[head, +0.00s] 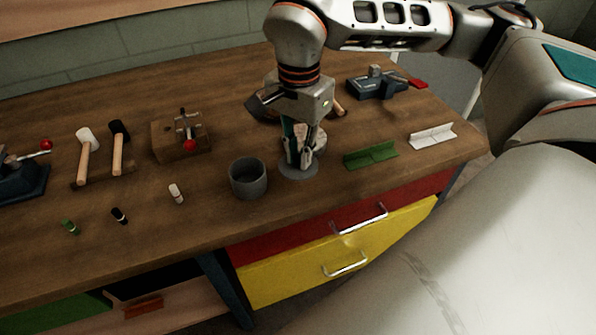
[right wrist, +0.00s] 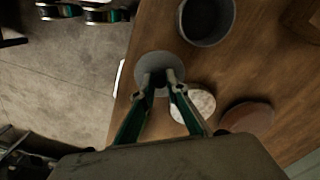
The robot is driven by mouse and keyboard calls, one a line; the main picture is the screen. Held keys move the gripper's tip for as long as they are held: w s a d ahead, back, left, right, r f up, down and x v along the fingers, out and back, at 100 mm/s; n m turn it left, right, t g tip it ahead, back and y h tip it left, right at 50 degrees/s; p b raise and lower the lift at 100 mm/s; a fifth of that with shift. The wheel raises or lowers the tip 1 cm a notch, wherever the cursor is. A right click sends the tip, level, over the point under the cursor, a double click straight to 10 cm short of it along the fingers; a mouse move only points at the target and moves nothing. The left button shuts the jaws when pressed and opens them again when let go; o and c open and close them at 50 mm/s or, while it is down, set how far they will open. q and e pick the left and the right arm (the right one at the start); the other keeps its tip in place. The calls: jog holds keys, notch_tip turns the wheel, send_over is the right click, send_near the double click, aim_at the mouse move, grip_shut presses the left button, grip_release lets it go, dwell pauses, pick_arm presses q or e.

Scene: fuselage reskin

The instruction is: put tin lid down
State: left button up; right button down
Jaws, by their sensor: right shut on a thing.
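The tin lid (head: 298,172) is a flat grey disc at the tips of my right gripper (head: 300,160), near the front edge of the workbench. My right gripper points down and is shut on the lid, over its middle. In the right wrist view the lid (right wrist: 151,62) shows beyond the fingertips (right wrist: 158,78). I cannot tell whether the lid touches the bench or is slightly above it. The open grey tin (head: 248,180) stands upright just left of the lid, apart from it; it also shows in the right wrist view (right wrist: 207,20). My left gripper is not in view.
A whitish round piece (right wrist: 192,106) and a brown disc (right wrist: 248,117) lie close to the lid. Right of it are a green angle piece (head: 371,155) and a white one (head: 433,136). Small cylinders and two mallets lie left. Bare wood (head: 215,215) shows in front of the tin.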

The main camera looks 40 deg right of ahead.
aim_at(299, 183)
notch_tip(299, 183, down, 5)
jog(key=shift+f+b, duration=0.2)
jog(key=shift+b, duration=0.1)
jog(key=shift+f, duration=0.2)
jog(key=c, duration=2)
grip_release()
notch_tip(299, 183, up, 12)
jog(key=shift+r+p, duration=0.25)
jog(key=shift+p, duration=0.5)
